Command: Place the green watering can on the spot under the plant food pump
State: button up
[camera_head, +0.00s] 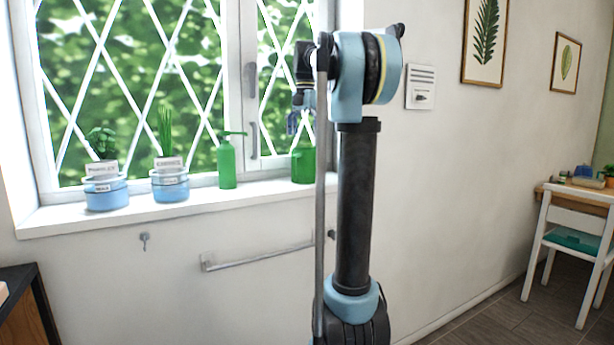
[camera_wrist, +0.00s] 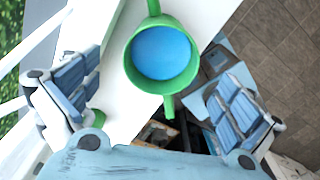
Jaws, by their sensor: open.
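The green watering can (camera_head: 303,166) stands upright at the right end of the white window sill, partly hidden by my arm. In the wrist view, the can (camera_wrist: 150,87) shows from above, with blue inside and green parts sticking out on two opposite sides. The green plant food pump (camera_head: 227,164) stands upright on the sill to its left, its nozzle pointing right. Bare sill shows between them. My gripper (camera_head: 295,118) is above the can. In the wrist view, its fingers (camera_wrist: 153,100) are spread wide and empty, with the can between and beyond them.
Two blue pots with labelled plants, one leafy (camera_head: 105,191) and one grassy (camera_head: 169,184), stand on the left of the sill (camera_head: 60,218). The latticed window (camera_head: 180,70) is close behind. A wall rail (camera_head: 255,256) and a hook (camera_head: 144,241) are below.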

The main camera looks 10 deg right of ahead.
aim_at(306, 163)
notch_tip(306, 163, down, 6)
jog(key=shift+f, duration=0.15)
dwell(0.4)
jog(key=shift+a, duration=0.1)
jog(key=c, duration=2.2)
